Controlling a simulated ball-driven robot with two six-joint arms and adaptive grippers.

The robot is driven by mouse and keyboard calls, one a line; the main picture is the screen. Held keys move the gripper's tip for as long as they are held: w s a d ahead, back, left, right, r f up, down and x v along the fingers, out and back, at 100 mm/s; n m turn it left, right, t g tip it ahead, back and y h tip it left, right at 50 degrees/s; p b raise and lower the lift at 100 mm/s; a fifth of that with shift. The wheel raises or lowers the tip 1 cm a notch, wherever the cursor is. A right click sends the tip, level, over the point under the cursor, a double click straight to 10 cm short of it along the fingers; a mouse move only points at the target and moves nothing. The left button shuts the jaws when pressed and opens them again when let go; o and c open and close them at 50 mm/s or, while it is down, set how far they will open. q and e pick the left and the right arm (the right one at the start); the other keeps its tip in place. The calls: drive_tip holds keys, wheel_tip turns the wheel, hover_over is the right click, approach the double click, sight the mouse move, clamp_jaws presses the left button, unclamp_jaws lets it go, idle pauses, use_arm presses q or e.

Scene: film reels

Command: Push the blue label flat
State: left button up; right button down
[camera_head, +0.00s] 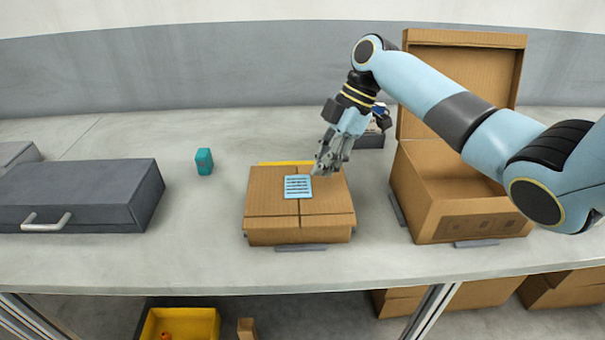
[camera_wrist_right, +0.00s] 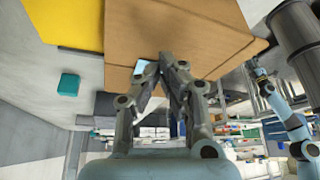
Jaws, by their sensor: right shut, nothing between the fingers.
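A light blue label (camera_head: 298,187) with dark printed lines lies on the top of a closed cardboard box (camera_head: 265,207), across the seam of its flaps. My right gripper (camera_head: 323,172) is shut and empty. Its fingertips are at the label's upper right, close to the box top; I cannot tell whether they touch it. In the right wrist view the shut fingertips (camera_wrist_right: 172,60) are against the brown box (camera_wrist_right: 215,18) in the picture, and a small piece of the label (camera_wrist_right: 141,66) shows beside them, the rest hidden.
An open cardboard box (camera_head: 470,215) with a raised lid stands to the right. A teal block (camera_head: 204,161) and a dark grey case (camera_head: 85,192) are on the left. A yellow item (camera_head: 284,163) shows behind the closed box.

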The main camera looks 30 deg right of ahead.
drive_tip(key=v, duration=1.2)
drive_tip(key=shift+f, duration=0.1)
